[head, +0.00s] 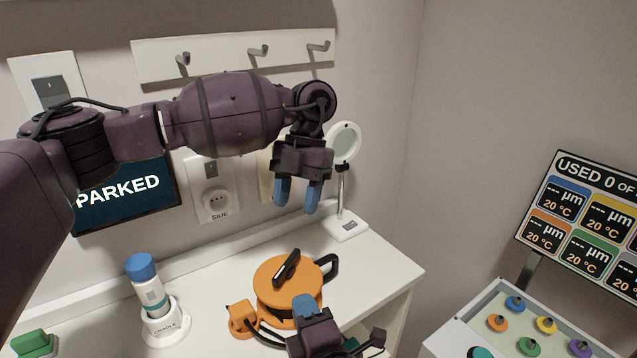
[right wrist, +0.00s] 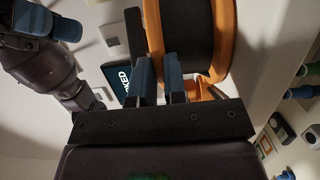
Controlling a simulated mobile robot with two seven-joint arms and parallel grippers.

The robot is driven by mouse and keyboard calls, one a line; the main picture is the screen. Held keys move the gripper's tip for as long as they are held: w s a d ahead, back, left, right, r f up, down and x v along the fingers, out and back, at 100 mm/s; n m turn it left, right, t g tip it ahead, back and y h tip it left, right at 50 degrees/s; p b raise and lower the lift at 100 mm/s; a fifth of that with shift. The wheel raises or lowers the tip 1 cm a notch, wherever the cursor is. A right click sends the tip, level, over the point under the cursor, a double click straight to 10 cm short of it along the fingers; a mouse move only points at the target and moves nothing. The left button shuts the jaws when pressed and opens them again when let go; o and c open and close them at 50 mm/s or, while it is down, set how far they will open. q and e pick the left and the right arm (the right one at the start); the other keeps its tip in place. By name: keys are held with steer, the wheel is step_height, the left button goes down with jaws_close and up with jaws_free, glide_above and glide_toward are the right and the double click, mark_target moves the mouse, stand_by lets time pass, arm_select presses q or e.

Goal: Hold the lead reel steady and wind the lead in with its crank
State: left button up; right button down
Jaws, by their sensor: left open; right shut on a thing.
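The orange lead reel (head: 272,277) lies on the white worktop, with its black drum showing in the right wrist view (right wrist: 190,42). Its dark crank (head: 287,267) lies across the top. A black loop handle (head: 330,266) sticks out at its right. My right gripper (head: 304,308) is at the reel's near side, shut on the reel, apparently by its orange rim; its blue fingers (right wrist: 158,80) hide the exact contact. My left gripper (head: 297,194) is open and empty, pointing down above the reel, apart from it. A dark lead runs beside an orange plug piece (head: 241,317).
A blue-capped bottle stands in a white cradle (head: 165,325) at left. A round magnifier on a stand (head: 343,182) is behind the reel, close to my left gripper. A hook rail (head: 230,50) and PARKED screen (head: 125,197) are on the wall. A panel of coloured knobs (head: 540,325) is at right.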

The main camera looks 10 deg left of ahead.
mark_target(288, 261)
arm_select(q)
steer(key=shift+s+a+t+h, duration=0.5)
steer(key=shift+s+t, duration=1.6)
steer(key=shift+s, duration=0.05)
step_height(288, 261, down, 11)
steer(key=shift+f, duration=0.15)
jaws_close()
